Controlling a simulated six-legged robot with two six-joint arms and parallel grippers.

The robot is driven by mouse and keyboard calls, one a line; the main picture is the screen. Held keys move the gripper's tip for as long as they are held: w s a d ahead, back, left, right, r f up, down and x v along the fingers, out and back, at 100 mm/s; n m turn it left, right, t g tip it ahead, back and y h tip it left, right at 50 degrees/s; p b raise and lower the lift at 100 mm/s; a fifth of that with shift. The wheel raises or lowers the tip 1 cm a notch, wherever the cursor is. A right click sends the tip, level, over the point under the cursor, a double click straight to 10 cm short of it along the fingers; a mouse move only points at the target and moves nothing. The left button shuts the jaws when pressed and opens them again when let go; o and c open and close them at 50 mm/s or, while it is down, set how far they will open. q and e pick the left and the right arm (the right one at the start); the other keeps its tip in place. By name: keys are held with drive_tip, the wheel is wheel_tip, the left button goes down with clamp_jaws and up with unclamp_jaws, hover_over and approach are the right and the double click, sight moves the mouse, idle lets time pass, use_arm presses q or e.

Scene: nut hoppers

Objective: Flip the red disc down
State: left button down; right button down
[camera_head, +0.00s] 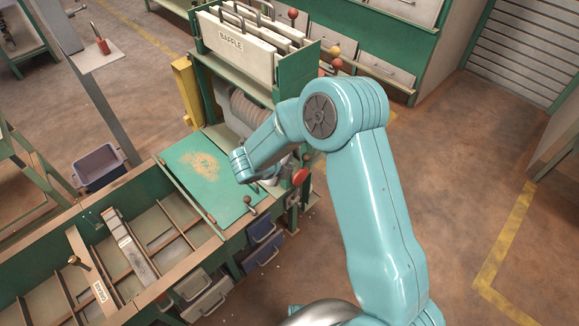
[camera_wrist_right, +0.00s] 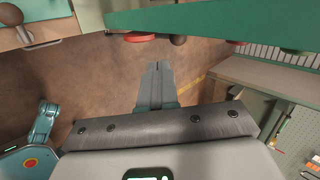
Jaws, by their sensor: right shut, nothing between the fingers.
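The red disc (camera_head: 300,176) sits at the side of the green machine frame, just right of the far end of my right arm. In the right wrist view a red disc (camera_wrist_right: 140,37) shows nearly edge-on under a green edge, beyond the fingertips. In the head view the right wrist hides most of this gripper. My left gripper is in neither view.
A green board (camera_head: 212,177) with brown crumbs lies left of the disc. A ball-tipped lever (camera_head: 249,203) stands at its edge. The white BAFFLE plate (camera_head: 234,45) stands in the frame above. Blue bins (camera_head: 262,232) sit below. Floor at right is clear.

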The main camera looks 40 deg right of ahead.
drive_tip(key=shift+d+r+p+v, duration=0.1)
drive_tip(key=shift+d+p+v, duration=0.1)
drive_tip(key=shift+v, duration=1.15)
drive_tip(key=shift+d+r+p+v, duration=0.1)
drive_tip(key=shift+r+p+v, duration=0.05)
drive_tip(key=shift+v, duration=1.2)
